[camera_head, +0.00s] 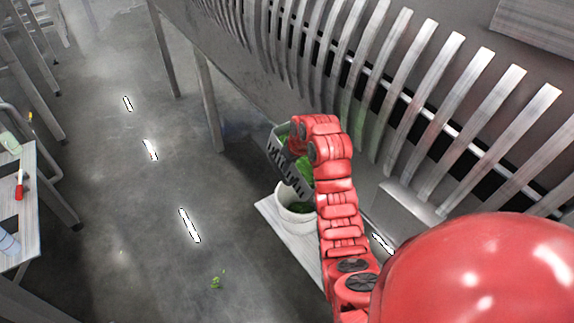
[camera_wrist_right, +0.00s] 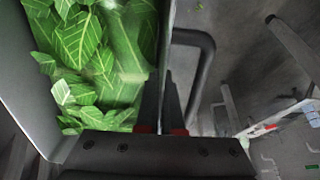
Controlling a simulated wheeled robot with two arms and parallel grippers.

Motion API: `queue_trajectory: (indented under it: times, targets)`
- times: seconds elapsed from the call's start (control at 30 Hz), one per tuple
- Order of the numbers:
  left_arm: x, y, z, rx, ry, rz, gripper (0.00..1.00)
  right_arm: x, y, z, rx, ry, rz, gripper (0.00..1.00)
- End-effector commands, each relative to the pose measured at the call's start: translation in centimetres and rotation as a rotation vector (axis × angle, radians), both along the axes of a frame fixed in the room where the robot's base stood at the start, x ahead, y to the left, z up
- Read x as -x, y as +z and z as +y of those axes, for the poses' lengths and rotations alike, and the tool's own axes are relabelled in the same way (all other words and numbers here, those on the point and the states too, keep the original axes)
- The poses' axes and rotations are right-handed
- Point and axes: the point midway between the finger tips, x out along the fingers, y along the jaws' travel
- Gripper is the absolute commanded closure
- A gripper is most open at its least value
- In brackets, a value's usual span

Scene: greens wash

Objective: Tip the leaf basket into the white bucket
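The grey slotted leaf basket (camera_head: 284,168) hangs above the white bucket (camera_head: 296,222) in the head view, tilted with its lower end toward the bucket. Green leaves (camera_head: 284,141) show in the basket; in the wrist view leaves (camera_wrist_right: 85,50) fill much of it. Some green (camera_head: 299,208) shows inside the bucket's mouth. My right gripper is hidden behind its red arm in the head view; in the wrist view its dark fingers (camera_wrist_right: 164,108) close on the basket's side wall. My left gripper is in neither view.
The bucket stands on a pale board (camera_head: 283,233) on the floor. A few loose leaves (camera_head: 217,281) lie on the floor. A slatted metal machine (camera_head: 400,90) runs along the right. A white table (camera_head: 22,205) with small items stands left.

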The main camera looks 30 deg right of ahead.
Motion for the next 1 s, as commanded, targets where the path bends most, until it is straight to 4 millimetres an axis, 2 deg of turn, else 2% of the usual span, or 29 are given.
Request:
queue_trajectory:
  times: [0.2, 0.4, 1.0]
  targets:
    - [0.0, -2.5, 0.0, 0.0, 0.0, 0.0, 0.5, 0.9, -1.2, -0.2, -0.019, -0.004, -0.216, 1.0]
    - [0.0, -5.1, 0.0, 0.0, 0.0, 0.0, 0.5, 1.3, -1.6, -0.2, -0.031, -0.001, -0.404, 1.0]
    - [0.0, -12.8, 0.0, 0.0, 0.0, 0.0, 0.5, 2.0, -2.6, -0.2, -0.058, -0.001, -0.746, 1.0]
